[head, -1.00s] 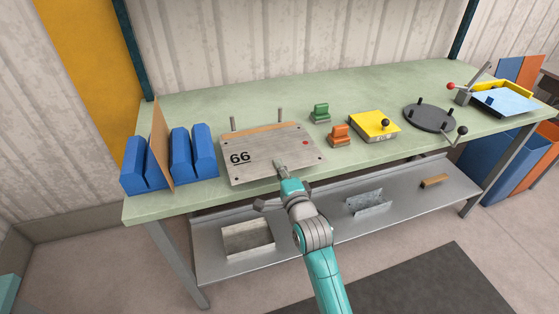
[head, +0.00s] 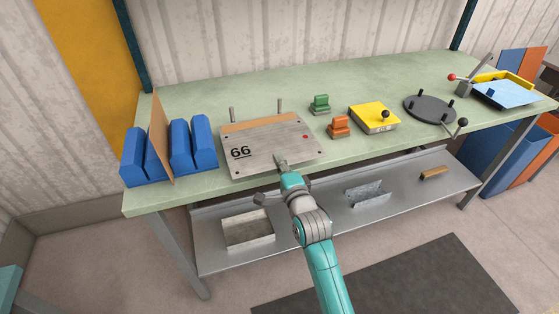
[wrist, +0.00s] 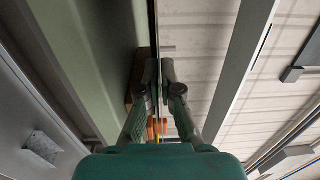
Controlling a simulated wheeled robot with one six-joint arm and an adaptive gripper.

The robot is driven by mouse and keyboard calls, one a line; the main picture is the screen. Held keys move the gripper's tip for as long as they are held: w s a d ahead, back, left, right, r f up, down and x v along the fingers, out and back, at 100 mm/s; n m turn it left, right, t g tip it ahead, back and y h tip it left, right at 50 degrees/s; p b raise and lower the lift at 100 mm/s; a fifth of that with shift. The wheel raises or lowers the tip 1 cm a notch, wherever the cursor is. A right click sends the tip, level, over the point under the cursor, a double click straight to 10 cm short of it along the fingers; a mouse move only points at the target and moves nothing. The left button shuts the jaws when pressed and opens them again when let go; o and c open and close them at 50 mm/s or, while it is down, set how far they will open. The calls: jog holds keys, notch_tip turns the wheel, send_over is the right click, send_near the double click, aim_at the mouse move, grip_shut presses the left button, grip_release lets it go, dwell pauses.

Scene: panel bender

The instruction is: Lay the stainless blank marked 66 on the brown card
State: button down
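The stainless blank (head: 270,150) is a grey plate with a black 66 at its left and a red dot at its right. A brown sheet (head: 158,135) stands upright in a blue rack to the left. My gripper (head: 281,160) is at the blank's front edge. In the wrist view its fingers (wrist: 157,75) are closed on the thin edge-on plate.
Blue rack blocks (head: 192,146) stand left of the blank. To the right are a green block (head: 320,105), an orange block (head: 340,127), a yellow fixture (head: 373,118) and a dark round plate (head: 430,109). A shelf (head: 310,215) runs below the bench front.

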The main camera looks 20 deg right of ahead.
jog(key=c, duration=1.2)
grip_release()
jog(key=shift+f, duration=0.1)
jog(key=shift+c, duration=0.2)
jog(key=s, duration=1.2)
jog(key=shift+d+f, duration=0.1)
jog(key=shift+f, duration=0.05)
